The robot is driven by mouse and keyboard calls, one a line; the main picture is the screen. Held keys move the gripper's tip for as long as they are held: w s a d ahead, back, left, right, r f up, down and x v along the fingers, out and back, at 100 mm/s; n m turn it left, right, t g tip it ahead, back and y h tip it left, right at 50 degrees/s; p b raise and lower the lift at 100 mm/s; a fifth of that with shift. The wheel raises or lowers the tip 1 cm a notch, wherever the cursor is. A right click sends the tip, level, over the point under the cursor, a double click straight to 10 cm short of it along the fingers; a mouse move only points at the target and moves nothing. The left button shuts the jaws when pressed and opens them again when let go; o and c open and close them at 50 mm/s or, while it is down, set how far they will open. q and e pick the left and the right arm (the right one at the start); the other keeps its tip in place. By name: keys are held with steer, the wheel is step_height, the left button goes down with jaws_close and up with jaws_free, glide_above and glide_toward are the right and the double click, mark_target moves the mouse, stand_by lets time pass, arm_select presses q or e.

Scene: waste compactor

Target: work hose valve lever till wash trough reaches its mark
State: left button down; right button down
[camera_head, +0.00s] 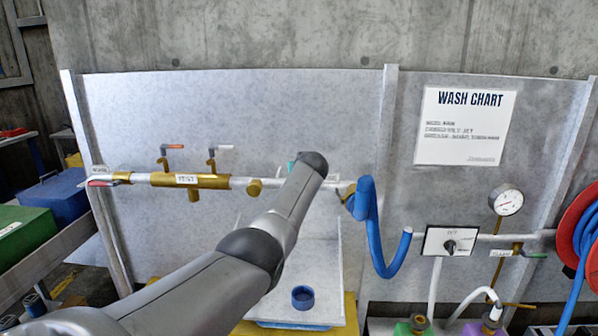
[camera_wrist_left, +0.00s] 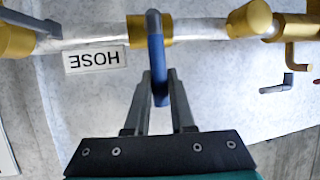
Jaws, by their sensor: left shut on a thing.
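The hose valve lever (camera_wrist_left: 156,60) is blue and stands out from a brass valve (camera_wrist_left: 165,29) on the white pipe, beside an upside-down HOSE label (camera_wrist_left: 94,60) in the left wrist view. My left gripper (camera_wrist_left: 160,78) is shut on this lever, with one finger on each side. In the head view my left arm hides the lever and most of the gripper. A pale trough-like basin (camera_head: 325,240) sits below the pipe, partly behind my arm, with a blue round cup (camera_head: 302,297) in it. I cannot make out a level mark. My right gripper is not in view.
A blue hose (camera_head: 372,225) hangs from the pipe's right end. A brass TEST section (camera_head: 215,181) with small levers is left of my arm. A dial panel (camera_head: 451,241), gauge (camera_head: 506,201) and red reel (camera_head: 576,222) stand at right.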

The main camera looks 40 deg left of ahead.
arm_select(q)
steer(key=shift+f, duration=0.1)
steer(key=c, duration=0.8)
jaws_free()
steer(key=shift+o, duration=0.2)
steer(key=shift+d, duration=0.15)
steer(key=v, duration=1.5)
steer(key=shift+p, duration=0.3)
